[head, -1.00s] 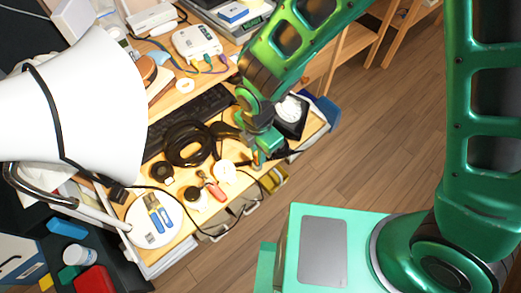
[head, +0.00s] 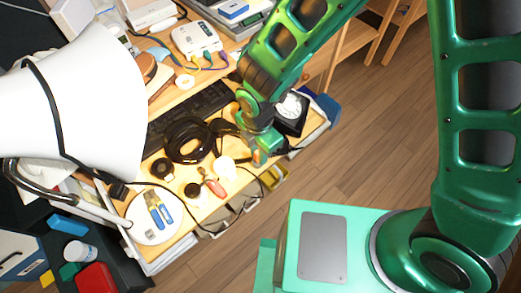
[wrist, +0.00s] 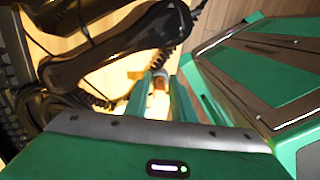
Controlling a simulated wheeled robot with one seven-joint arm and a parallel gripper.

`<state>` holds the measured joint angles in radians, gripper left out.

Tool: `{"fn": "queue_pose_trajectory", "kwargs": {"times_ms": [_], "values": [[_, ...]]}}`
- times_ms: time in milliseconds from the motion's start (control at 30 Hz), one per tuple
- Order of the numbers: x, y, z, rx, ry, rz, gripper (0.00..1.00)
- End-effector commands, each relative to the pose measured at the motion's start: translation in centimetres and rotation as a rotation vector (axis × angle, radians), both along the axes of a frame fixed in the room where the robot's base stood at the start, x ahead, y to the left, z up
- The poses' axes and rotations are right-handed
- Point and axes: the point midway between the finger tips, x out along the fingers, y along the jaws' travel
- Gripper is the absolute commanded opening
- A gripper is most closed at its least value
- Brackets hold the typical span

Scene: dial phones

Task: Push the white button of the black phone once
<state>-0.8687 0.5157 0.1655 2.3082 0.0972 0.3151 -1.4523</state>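The black phone (head: 301,122) with a pale round dial (head: 291,106) stands near the right end of the desk in the head view. Part of it is behind my arm. Its white button cannot be made out. My gripper (head: 262,154) is low over the desk, just left of and in front of the phone. In the wrist view a black handset (wrist: 115,48) with a coiled cord lies at upper left, beyond the fingers. My gripper's green fingers (wrist: 160,82) stand apart with a gap between them. Whether they touch anything is unclear.
A black coiled thing (head: 187,140), a keyboard (head: 205,101) and several small round items crowd the desk left of my gripper. A white lamp (head: 75,100) fills the left. Wooden floor (head: 385,145) is open at right.

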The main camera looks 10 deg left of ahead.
Motion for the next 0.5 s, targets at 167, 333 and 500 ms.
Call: {"fn": "queue_pose_trajectory", "kwargs": {"times_ms": [167,333,500], "values": [[0.0,0.0,0.0,0.0,0.0,0.0,0.33],[0.0,0.0,0.1,0.0,0.0,0.0,0.33],[0.1,0.1,1.2,0.003,-0.001,0.0,0.33]]}}
